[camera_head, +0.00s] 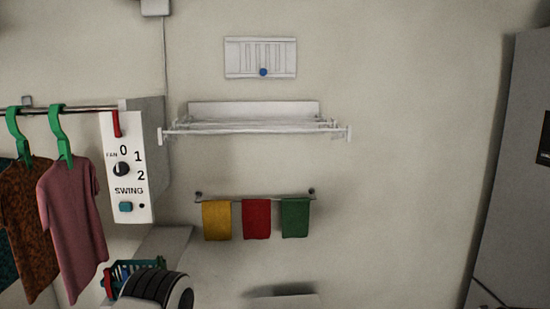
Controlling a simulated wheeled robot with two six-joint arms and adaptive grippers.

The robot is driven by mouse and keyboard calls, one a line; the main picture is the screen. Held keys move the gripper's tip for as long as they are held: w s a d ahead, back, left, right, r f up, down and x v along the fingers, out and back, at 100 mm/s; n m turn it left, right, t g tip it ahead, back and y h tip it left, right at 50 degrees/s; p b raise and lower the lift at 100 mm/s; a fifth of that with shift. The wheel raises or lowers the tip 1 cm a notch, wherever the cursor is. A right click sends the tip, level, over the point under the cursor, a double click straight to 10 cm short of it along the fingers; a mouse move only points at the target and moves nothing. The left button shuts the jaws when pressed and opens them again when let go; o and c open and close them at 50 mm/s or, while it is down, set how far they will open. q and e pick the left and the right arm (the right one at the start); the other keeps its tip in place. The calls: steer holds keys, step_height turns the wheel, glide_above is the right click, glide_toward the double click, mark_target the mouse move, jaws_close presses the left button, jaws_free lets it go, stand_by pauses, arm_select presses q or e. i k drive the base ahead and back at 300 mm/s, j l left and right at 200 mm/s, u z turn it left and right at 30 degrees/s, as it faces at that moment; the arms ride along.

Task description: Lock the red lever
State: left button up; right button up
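A red lever (117,124) stands roughly upright at the top left of a white control panel (140,190) on the left side of the picture. The panel also carries a black fan knob (122,169) beside the marks 0, 1 and 2, and a teal swing button (126,207). Whether the lever is locked cannot be told from its look. Neither of my grippers can be made out in this view. A black ribbed, white-edged part (160,289) shows at the bottom left, and I cannot tell what it belongs to.
Shirts on green hangers (60,130) hang from a rail (75,109) just left of the panel. A teal basket (135,268) sits below it. A white wall rack (255,125) and three small towels (256,219) are to the right. A grey cabinet (515,170) stands at far right.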

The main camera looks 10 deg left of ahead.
mark_target(119, 133)
steer(key=u, duration=1.25)
